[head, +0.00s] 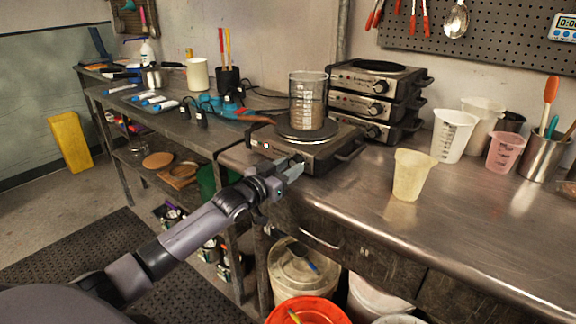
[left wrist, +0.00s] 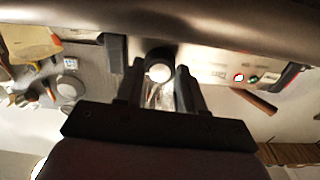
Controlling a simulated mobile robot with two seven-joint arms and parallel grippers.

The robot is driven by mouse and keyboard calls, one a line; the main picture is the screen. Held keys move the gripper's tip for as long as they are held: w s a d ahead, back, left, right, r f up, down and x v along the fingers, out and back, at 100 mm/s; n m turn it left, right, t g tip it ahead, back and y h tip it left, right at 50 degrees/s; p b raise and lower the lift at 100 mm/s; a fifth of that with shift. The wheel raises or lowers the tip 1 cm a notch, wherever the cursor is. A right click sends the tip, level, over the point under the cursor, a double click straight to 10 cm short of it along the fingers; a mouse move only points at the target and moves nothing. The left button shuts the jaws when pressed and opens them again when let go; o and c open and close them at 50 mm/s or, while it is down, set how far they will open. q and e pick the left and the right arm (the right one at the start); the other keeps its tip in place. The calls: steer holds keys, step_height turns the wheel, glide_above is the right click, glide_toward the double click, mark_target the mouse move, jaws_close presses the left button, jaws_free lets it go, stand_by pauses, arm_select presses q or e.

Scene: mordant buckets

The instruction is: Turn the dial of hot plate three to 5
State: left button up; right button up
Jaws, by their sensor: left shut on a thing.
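A hot plate (head: 330,150) with a dark top stands at the left end of the steel bench, and a glass beaker (head: 307,105) with brown contents stands on it. My left gripper (head: 294,169) is at the hot plate's front face, shut on its dial. The dial's scale and setting cannot be read. A number on this hot plate cannot be read. My right gripper is not in view.
Several stacked hot plates (head: 375,100) stand behind to the right. A cream cup (head: 411,174) and a white measuring cup (head: 453,135) stand on the bench to the right. An orange bucket (head: 307,311) is below the bench. The front bench strip is clear.

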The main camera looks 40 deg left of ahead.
arm_select(q)
steer(key=shift+m, duration=0.8)
steer(key=o, duration=1)
steer(key=shift+o, duration=0.2)
steer(key=shift+s, duration=0.1)
steer(key=s, duration=0.7)
steer(key=shift+a+p, duration=0.3)
steer(key=s+d+f+g+p, duration=0.1)
steer(key=s+d+f+g, duration=0.1)
steer(key=s+d+f, duration=0.4)
steer(key=s+d+f+g+p, duration=0.1)
steer(key=s+d+f+g, duration=0.15)
steer(key=f, duration=0.45)
steer(key=s+d+f+g, duration=0.1)
steer(key=s+d+f, duration=0.1)
steer(key=s, duration=0.3)
steer(key=s+d+f+g+p, duration=0.1)
steer(key=s+d+f, duration=0.2)
steer(key=s+d, duration=0.2)
steer(key=s+d+f+g+h, duration=0.1)
steer(key=s+d+f, duration=0.2)
steer(key=s, duration=0.4)
steer(key=shift+d+n+p, duration=0.3)
steer(key=shift+d+p, duration=0.1)
steer(key=shift+d, duration=0.2)
